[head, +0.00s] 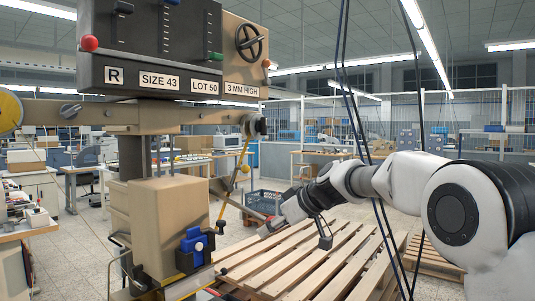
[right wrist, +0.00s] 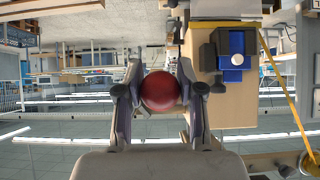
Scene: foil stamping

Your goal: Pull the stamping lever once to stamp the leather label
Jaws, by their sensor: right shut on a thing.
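The stamping machine (head: 155,45) stands at the left of the head view, with plates reading R, SIZE 43, LOT 50 and 3 MM HIGH. My right gripper (head: 266,227) is beside its lower right side. In the right wrist view the right gripper (right wrist: 160,75) is shut on a red ball knob (right wrist: 159,92), one finger on each side. The knob is hidden by the gripper in the head view. I cannot make out the leather label. My left gripper is not in view.
A wooden pallet top (head: 310,255) lies below my right arm. A yellow rod (head: 236,178) hangs from the machine's right side. A blue-and-black clamp (head: 194,248) sits on the machine's front block. Dark cables (head: 362,130) hang near my right arm.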

